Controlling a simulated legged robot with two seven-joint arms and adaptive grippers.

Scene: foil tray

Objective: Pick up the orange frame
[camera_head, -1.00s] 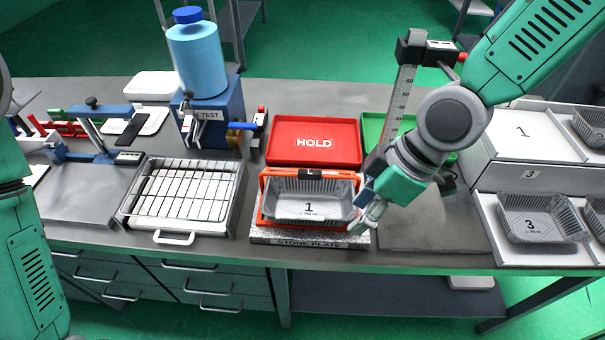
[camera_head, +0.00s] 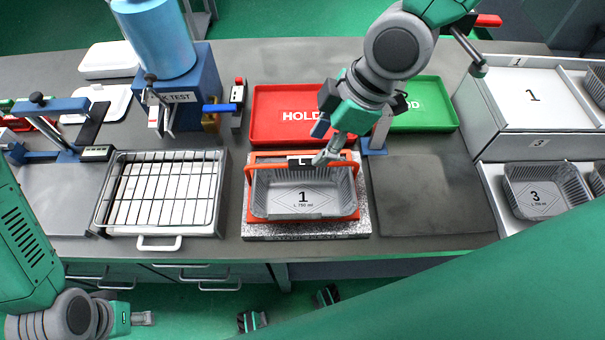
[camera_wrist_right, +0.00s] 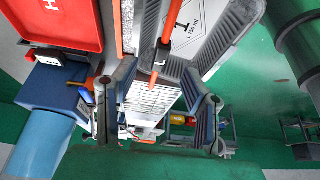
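The orange frame (camera_head: 355,214) sits around a foil tray (camera_head: 290,190) marked 1, on a speckled stone block (camera_head: 300,231). A raised orange bar with a black L label (camera_head: 300,161) crosses the tray's back. My right gripper (camera_head: 325,157) is at the right part of this bar, pointing down. In the right wrist view its two fingers (camera_wrist_right: 157,112) stand apart. An orange part of the frame (camera_wrist_right: 160,60) shows between and beyond them; contact is unclear. My left gripper (camera_head: 142,318) hangs low at the bottom left, far from the frame; its opening is too small to judge.
A red HOLD tray (camera_head: 270,118) and a green tray (camera_head: 435,108) lie behind the frame. A wire rack (camera_head: 215,190) stands to the left, with a blue test device (camera_head: 205,80) behind it. A dark mat (camera_head: 430,195) to the right is bare. Another foil tray (camera_head: 535,190) is at far right.

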